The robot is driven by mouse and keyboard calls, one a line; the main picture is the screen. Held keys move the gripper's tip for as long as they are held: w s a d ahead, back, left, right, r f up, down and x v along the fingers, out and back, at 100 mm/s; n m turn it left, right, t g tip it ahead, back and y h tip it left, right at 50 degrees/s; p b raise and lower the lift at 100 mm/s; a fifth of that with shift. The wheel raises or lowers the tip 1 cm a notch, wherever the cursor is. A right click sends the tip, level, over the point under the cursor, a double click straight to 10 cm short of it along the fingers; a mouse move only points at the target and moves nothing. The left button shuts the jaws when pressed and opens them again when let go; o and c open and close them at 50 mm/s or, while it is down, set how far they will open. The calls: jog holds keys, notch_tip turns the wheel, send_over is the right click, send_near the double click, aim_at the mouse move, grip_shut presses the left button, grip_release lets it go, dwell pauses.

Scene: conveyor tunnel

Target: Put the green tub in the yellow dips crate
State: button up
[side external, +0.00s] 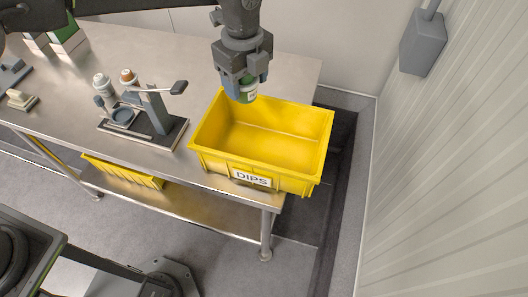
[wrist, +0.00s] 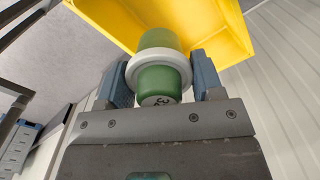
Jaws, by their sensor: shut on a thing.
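My gripper (side external: 243,83) is shut on the green tub (side external: 248,93), which hangs upright over the back left part of the yellow dips crate (side external: 252,167). In the wrist view the green tub (wrist: 160,79), with a pale band around it, sits between the two blue-grey fingers of my gripper (wrist: 163,80). The yellow crate (wrist: 221,32) shows behind it. The crate stands on the right end of the metal table, with a DIPS label on its front. Its inside looks empty. The tub's upper part is hidden by the fingers in the side view.
A small device with a lever and bottles (side external: 145,115) stands on the metal table (side external: 190,60) left of the crate. Another yellow crate (side external: 122,172) is on the lower shelf. A grey box (side external: 423,42) hangs at the right wall.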

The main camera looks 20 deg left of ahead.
send_over(251, 151)
notch_tip(251, 151, down, 20)
dwell(0.5)
jog(key=shift+f, duration=0.2)
jog(key=o, duration=1.3)
